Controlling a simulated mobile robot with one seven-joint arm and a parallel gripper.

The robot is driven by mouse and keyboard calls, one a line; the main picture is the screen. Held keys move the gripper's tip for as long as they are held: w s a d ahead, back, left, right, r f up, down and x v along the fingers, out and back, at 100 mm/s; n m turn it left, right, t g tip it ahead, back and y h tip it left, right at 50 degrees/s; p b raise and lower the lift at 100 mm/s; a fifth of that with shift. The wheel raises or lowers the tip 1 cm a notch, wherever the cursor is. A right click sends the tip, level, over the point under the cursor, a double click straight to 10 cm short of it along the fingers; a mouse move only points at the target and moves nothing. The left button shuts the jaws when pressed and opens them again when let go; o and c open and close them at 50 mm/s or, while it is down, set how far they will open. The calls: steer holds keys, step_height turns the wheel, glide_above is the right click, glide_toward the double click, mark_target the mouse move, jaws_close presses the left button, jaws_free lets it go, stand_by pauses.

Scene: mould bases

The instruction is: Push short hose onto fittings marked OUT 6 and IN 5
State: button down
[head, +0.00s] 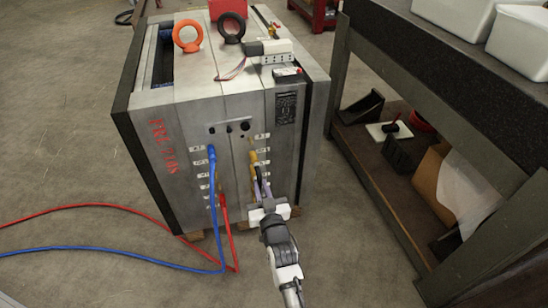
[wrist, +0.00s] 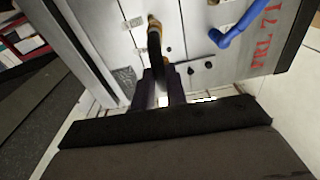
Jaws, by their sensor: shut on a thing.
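The short hose is black. In the wrist view the short hose (wrist: 155,48) runs from a brass-coloured fitting (wrist: 153,20) down between my fingers. It also shows as a small dark piece (head: 258,172) in the head view, below a yellow-brass part (head: 253,157) in the right column of the mould's front face. My gripper (head: 262,190) is close to that face and shut on the hose; its dark fingers also show in the wrist view (wrist: 161,88). I cannot tell how far the upper end is seated. The lower end is hidden by my gripper, and the fitting labels are too small to read.
The steel mould base (head: 180,125) stands on wooden blocks. A blue hose (head: 213,190) and a red hose (head: 224,208) hang from the left column and trail left across the floor. A dark workbench (head: 385,65) with a lower shelf stands right. Floor between is clear.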

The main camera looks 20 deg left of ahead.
steer(key=w+d+f+m+t+h+p, duration=0.1)
steer(key=w+d+m+h+p, duration=0.15)
steer(key=d, duration=0.75)
steer(key=w+d+f+m+t+h+p, duration=0.1)
steer(key=w+d+h+p, duration=0.15)
steer(key=d, duration=0.85)
steer(key=s+a+r+n+g+y+p, duration=0.1)
steer(key=s+a+n+y, duration=0.1)
steer(key=s+a, duration=0.45)
steer(key=s+a+r+n+g+y+p, duration=0.1)
steer(key=s+a+n+y+p, duration=0.15)
steer(key=a, duration=0.75)
steer(key=b+x, duration=0.3)
steer(key=x, duration=0.5)
steer(key=shift+a+m, duration=0.3)
steer(key=shift+a, duration=0.2)
steer(key=shift+b+x, duration=0.8)
steer(key=shift+x, duration=1.25)
steer(key=shift+f, duration=0.1)
steer(key=c, duration=1.3)
jaws_free()
steer(key=shift+c, duration=0.2)
steer(key=shift+o, duration=0.3)
steer(key=shift+f, duration=0.1)
